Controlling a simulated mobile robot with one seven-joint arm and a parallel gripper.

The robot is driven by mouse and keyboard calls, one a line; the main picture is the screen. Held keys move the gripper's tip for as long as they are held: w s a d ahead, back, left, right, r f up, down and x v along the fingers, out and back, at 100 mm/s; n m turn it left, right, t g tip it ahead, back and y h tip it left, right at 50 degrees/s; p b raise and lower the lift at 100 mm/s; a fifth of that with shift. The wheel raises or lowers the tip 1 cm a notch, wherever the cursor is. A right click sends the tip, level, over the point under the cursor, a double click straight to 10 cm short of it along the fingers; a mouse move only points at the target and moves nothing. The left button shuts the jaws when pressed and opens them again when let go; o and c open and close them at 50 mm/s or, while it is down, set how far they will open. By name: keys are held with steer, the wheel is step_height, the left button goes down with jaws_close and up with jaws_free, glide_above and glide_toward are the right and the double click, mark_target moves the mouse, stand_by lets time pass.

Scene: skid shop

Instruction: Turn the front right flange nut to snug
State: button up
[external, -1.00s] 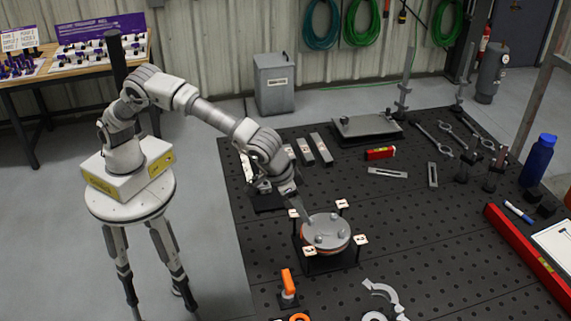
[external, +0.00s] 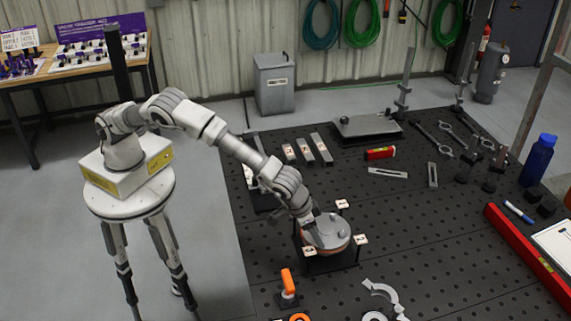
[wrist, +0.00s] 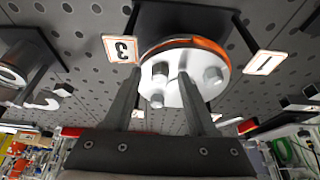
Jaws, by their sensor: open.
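The round grey flange (external: 338,229) with an orange ring beneath sits on a dark stand on the perforated table. In the wrist view its pale face (wrist: 188,92) carries several nuts, among them a left nut (wrist: 160,70), a lower nut (wrist: 157,101) and a right nut (wrist: 213,76). Number cards stand around it, with card 3 (wrist: 120,48) and card 1 (wrist: 265,62) readable. My gripper (wrist: 157,78) is open, its fingertips apart near the left nuts; I cannot tell whether they touch. In the external view my gripper (external: 316,240) hides the flange's left front.
An orange-handled clamp (external: 288,284) stands in front of the flange. Curved grey parts (external: 382,292) lie to its right. The perforated table between flange and beam is mostly clear.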

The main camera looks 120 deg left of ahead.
jaws_close()
steer(key=shift+a+f+m+b, duration=0.1)
steer(key=shift+m+b, duration=0.3)
steer(key=shift+b, duration=0.1)
steer(key=shift+m+t+b, duration=0.3)
steer(key=shift+m+b, duration=0.3)
steer(key=shift+b, duration=0.05)
steer(key=m+h+b, duration=0.1)
steer(key=m+b, duration=0.1)
steer(key=m, duration=0.1)
steer(key=shift+s+a+m+h, duration=0.2)
steer(key=shift+m+h, duration=0.1)
steer(key=shift+h, duration=0.1)
steer(key=m+h, duration=0.1)
steer(key=m, duration=0.1)
steer(key=m+h+b, duration=0.1)
steer(key=m, duration=0.2)
steer(key=shift+w+a+t, duration=0.1)
steer(key=shift+a+t, duration=0.1)
steer(key=shift+t, duration=0.1)
steer(key=shift+m, duration=0.4)
